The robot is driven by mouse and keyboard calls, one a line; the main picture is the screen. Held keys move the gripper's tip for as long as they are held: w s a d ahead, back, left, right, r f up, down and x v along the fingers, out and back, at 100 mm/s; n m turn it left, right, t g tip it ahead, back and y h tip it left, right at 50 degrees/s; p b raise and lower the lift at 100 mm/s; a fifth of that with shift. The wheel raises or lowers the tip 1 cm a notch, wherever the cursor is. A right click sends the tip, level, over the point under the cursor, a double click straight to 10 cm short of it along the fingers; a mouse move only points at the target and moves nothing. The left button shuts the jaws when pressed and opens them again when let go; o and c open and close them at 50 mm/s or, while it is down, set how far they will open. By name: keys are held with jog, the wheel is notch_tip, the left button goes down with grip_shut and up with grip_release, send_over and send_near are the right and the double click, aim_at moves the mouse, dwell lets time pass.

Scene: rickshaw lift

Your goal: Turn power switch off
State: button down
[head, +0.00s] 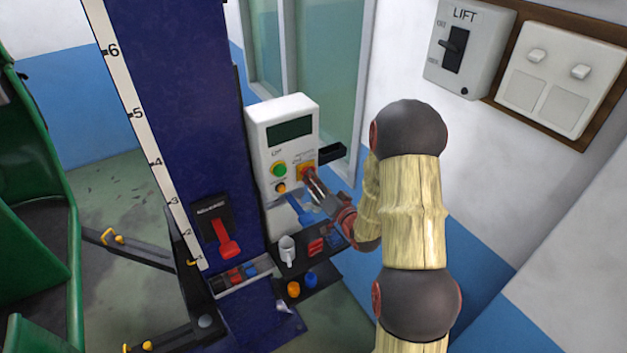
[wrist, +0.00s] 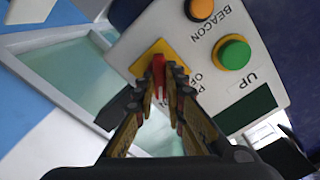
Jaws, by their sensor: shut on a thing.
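The power switch (head: 305,169) is a red knob on a yellow plate at the right side of the grey-white control box (head: 290,108). In the wrist view the red knob (wrist: 158,72) stands between my fingertips, with the yellow plate (wrist: 150,52) behind it. "OFF" lettering shows beside it, partly hidden by my fingers. My gripper (head: 313,181) is shut on the knob; it also shows in the wrist view (wrist: 161,84). The knob's exact angle is hard to tell.
A green UP button (wrist: 234,53) and an orange BEACON button (wrist: 201,9) sit close by on the box. A shelf (head: 325,265) with small items is below. A LIFT lever box (head: 485,40) and a switch panel (head: 545,95) are on the right wall.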

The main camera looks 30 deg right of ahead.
jog(key=shift+f+n+b, duration=0.1)
jog(key=shift+n+b, duration=0.2)
jog(key=shift+b, duration=0.45)
jog(key=n+b, duration=1.5)
jog(key=b, duration=0.8)
jog(key=shift+b, duration=0.3)
jog(key=shift+n, duration=0.3)
jog(key=c, duration=1.8)
grip_release()
jog(key=shift+c, duration=0.2)
